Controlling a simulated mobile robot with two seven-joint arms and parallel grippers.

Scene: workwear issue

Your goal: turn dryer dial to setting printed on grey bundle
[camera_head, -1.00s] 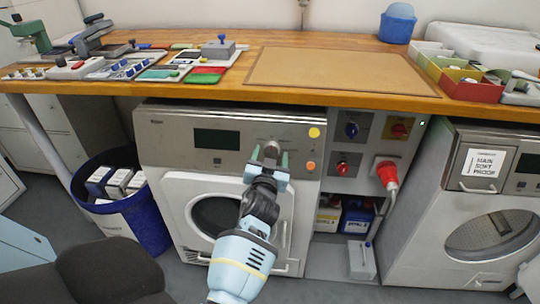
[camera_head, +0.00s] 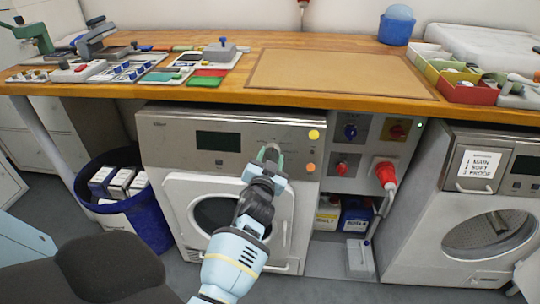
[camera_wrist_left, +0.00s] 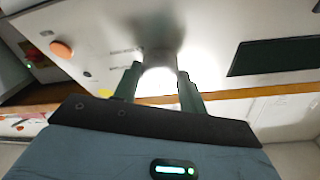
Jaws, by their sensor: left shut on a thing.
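The dryer (camera_head: 160,150) stands under the bench, with a dark display (camera_head: 218,141) on its grey front panel. Its dial (camera_head: 271,148) is on the panel right of the display, mostly hidden by my left gripper (camera_head: 272,157). The left gripper's green fingers are shut on the dial. In the left wrist view the fingers (camera_wrist_left: 160,82) reach to the panel on both sides of the blurred, bright dial. The dial's setting cannot be read. I cannot make out the grey bundle. My right gripper is not in view.
An orange button (camera_head: 310,168) and a yellow disc (camera_head: 314,134) sit right of the dial. A socket panel with a red plug (camera_head: 385,174) is further right. A washer (camera_head: 460,215) stands at the right, a blue bin (camera_head: 150,222) at the left. The wooden bench (camera_head: 240,85) overhangs above.

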